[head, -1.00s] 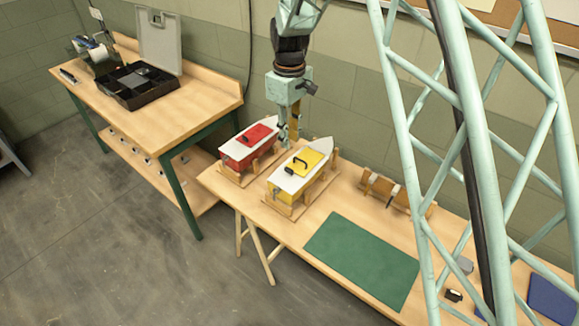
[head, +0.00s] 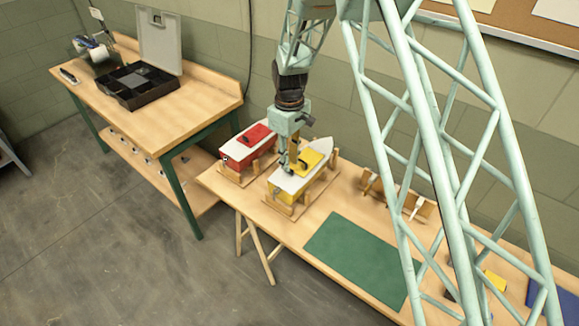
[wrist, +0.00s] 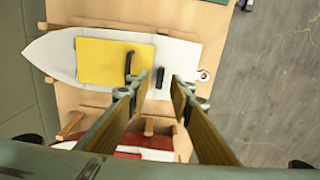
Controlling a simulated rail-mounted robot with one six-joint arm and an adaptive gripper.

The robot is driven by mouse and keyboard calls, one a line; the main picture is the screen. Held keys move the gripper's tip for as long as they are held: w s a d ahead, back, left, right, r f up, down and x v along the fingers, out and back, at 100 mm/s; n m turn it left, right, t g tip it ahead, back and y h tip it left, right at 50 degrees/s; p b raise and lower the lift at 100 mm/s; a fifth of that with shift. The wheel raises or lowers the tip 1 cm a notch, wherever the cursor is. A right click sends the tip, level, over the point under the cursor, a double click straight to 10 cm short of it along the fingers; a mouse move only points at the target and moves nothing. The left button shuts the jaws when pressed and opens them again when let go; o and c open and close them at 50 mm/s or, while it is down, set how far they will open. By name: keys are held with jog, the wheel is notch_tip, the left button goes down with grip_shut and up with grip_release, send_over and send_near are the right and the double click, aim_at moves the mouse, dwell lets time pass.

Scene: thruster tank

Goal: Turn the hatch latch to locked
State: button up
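The yellow boat (head: 279,190) with a white deck sits in a wooden cradle on the table. Its yellow hatch (wrist: 103,60) carries a black handle (wrist: 128,65). A short black latch (wrist: 159,78) stands on the white deck just beside the hatch edge, its long side roughly parallel to that edge. My gripper (wrist: 154,91) is open and empty, fingers pointing down at the boat. In the wrist view the latch appears between and just beyond the fingertips, with no contact seen. In the head view my gripper (head: 293,165) hides the latch.
The red boat (head: 230,153) stands close beside the yellow one, and its red hatch shows under my fingers in the wrist view (wrist: 128,154). A green mat (head: 350,262) lies flat to the right. A wooden rack (head: 372,186) stands behind it. A black organizer (head: 150,97) is on the other bench.

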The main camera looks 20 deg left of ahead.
jog(key=shift+f, duration=1.55)
grip_shut()
